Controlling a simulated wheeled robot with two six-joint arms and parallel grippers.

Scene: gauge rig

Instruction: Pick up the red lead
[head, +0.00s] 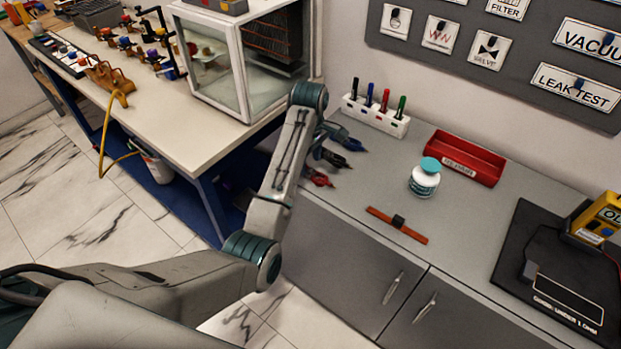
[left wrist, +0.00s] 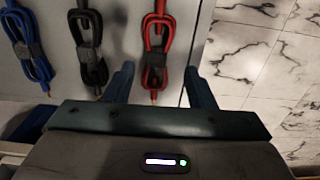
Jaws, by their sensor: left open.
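The red lead (left wrist: 157,45) is a coiled, bundled cable lying on the grey bench top. In the left wrist view it lies just ahead of and partly between the two blue fingers of my left gripper (left wrist: 158,75), which is open with nothing clamped. The black lead (left wrist: 88,48) lies to its left and the blue lead (left wrist: 30,45) farther left. In the head view the red lead (head: 319,177) shows beside my left arm at the bench's left edge, with the black lead (head: 333,158) and blue lead (head: 345,136) behind it. My arm hides the gripper there.
The grey bench (head: 365,245) also holds a marker rack (head: 375,115), a red tray (head: 465,158), a white jar with teal lid (head: 425,178), an orange strip (head: 397,225) and a black mat (head: 545,265). Left of the bench are marble floor and another worktable (head: 185,135).

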